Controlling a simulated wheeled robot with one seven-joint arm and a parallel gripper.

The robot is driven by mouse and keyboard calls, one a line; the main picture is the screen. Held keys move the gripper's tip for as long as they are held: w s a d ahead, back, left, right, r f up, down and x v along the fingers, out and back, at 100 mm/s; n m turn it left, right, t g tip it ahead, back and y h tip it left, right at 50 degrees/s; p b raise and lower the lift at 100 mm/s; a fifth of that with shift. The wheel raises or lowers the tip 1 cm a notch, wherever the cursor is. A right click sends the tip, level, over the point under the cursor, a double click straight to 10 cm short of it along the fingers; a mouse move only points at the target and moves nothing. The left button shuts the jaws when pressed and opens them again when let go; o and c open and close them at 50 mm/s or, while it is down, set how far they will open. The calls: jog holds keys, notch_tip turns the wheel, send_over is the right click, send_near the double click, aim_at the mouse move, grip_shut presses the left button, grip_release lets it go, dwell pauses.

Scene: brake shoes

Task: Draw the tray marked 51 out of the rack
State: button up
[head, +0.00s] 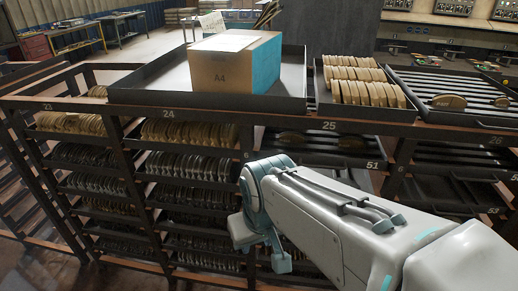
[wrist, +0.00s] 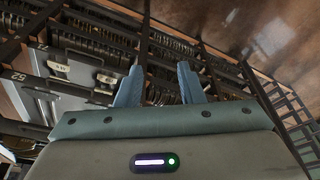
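The tray marked 51 (head: 325,156) is a dark shallow tray in the rack's upper row, below the label 25. A few brown brake shoes (head: 290,137) stand in it, and its number is at the right of its front edge. My gripper (head: 278,258) is in front of the rack, below and left of the tray, and apart from it. My arm hides part of the rack below the tray. In the wrist view my gripper (wrist: 157,85) has two blue-grey fingers spread apart with nothing held between them.
The rack (head: 180,108) holds rows of brake shoes at left.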

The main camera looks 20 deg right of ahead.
jog(key=n+g+h, duration=0.1)
jog(key=n+h, duration=0.7)
jog(key=h, duration=0.5)
send_near(310, 166)
jog(key=v, duration=0.4)
jog(key=shift+r, duration=0.45)
jog(key=x, duration=1.3)
jog(key=shift+d+f+p, duration=0.2)
jog(key=shift+f+p, duration=0.2)
jog(key=shift+f, duration=0.05)
jog(key=shift+y, duration=0.3)
jog(key=shift+c, duration=0.3)
grip_shut()
